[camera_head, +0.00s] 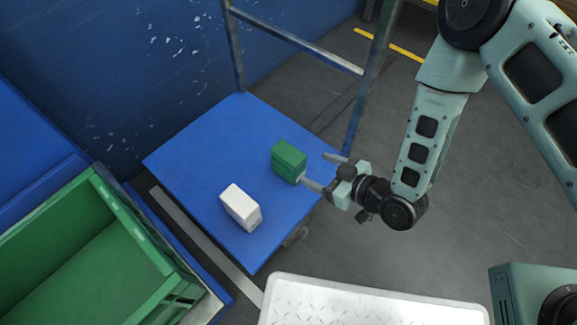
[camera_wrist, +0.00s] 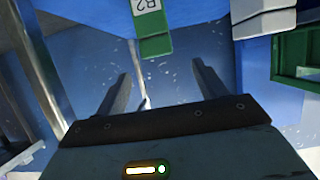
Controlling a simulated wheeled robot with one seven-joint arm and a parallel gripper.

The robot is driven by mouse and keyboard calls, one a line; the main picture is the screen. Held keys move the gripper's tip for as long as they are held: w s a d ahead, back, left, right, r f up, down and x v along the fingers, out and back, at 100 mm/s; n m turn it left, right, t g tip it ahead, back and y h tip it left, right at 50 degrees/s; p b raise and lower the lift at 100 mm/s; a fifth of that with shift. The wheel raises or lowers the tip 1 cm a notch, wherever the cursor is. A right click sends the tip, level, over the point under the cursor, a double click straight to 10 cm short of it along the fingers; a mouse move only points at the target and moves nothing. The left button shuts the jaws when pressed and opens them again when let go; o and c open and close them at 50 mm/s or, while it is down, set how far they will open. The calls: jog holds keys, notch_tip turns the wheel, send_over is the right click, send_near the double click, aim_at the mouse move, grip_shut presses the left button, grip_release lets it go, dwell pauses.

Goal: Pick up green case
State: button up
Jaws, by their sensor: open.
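The green case (camera_head: 288,160) stands on the blue platform (camera_head: 200,160), near its right side. In the wrist view the green case (camera_wrist: 156,45) is at the top, beyond the fingertips, with a white label reading "B2" on it. My gripper (camera_head: 320,172) is at the right edge of the platform, with its fingers pointing left toward the case. In the wrist view my gripper (camera_wrist: 160,75) has its two fingers spread apart with nothing between them. One finger looks very close to the case in the head view; I cannot tell whether it touches.
A white case (camera_head: 241,207) stands on the platform, left and nearer; it also shows in the wrist view (camera_wrist: 262,18). A metal frame (camera_head: 295,40) rises behind the platform. A green crate (camera_head: 150,250) is at lower left. A white textured surface (camera_head: 370,303) lies in front.

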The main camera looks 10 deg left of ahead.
aim_at(299, 161)
jog(key=b+x, duration=0.2)
jog(key=x, duration=0.4)
jog(key=shift+w+a+f, duration=0.15)
jog(key=shift+a+f, duration=0.05)
jog(key=shift+f, duration=0.05)
jog(key=b+x, duration=0.1)
jog(key=x, duration=0.1)
jog(key=b+x, duration=0.2)
jog(key=shift+w+a+f+b, duration=0.1)
jog(key=shift+w+f+b, duration=0.2)
jog(key=shift+f, duration=0.2)
jog(key=shift+w+a, duration=0.15)
jog(key=shift+a, duration=0.1)
jog(key=c, duration=1.2)
